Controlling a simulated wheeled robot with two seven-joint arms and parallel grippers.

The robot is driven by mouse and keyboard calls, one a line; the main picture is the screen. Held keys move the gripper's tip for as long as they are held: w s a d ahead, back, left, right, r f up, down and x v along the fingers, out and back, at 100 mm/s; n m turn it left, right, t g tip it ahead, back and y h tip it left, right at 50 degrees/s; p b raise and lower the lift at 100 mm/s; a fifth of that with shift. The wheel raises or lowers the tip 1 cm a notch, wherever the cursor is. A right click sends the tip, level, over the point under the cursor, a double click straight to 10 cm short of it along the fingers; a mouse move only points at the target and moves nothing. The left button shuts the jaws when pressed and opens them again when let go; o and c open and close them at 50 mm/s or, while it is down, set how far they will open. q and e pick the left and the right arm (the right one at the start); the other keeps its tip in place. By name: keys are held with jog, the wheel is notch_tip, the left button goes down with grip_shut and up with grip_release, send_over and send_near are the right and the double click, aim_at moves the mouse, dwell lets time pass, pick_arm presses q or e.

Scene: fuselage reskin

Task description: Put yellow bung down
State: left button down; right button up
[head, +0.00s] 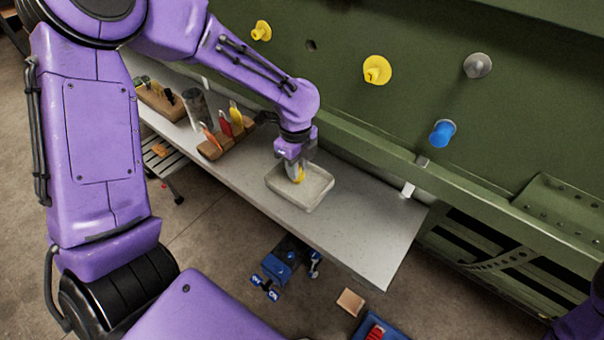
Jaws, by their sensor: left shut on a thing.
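My left gripper (296,172) points down over a shallow pale tray (313,197) on the grey bench. It is shut on a yellow bung (299,176), which shows just below the fingers, inside the tray's outline. I cannot tell whether the bung touches the tray floor. Two other yellow bungs sit in the green fuselage panel, one at the upper left (261,31) and a larger one (377,70) nearer the middle. Of my right arm only a purple part shows at the lower right corner; its gripper is out of view.
The grey bench (375,232) is clear right of the tray. Left of it stand a wooden block (211,148) with coloured-handled tools, a grey cylinder (195,107) and another tool block (160,102). The green panel (330,20) rises behind, with a blue plug (441,134) and a grey plug (478,65).

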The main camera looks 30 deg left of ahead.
pick_arm(q)
notch_tip(320, 180, down, 2)
jog(key=shift+w+f+b, duration=0.15)
jog(key=shift+f+b, duration=0.1)
jog(key=shift+b, duration=0.3)
jog(key=shift+w, duration=0.25)
jog(key=shift+d+r, duration=0.1)
jog(key=shift+r, duration=0.05)
jog(key=c, duration=1)
grip_release()
pick_arm(e)
jog(key=shift+w+f, duration=0.2)
jog(key=shift+f, duration=1.05)
pick_arm(q)
jog(key=shift+o, duration=0.2)
notch_tip(320, 180, up, 12)
pick_arm(e)
jog(key=shift+f, duration=0.55)
pick_arm(q)
jog(key=shift+b, duration=0.3)
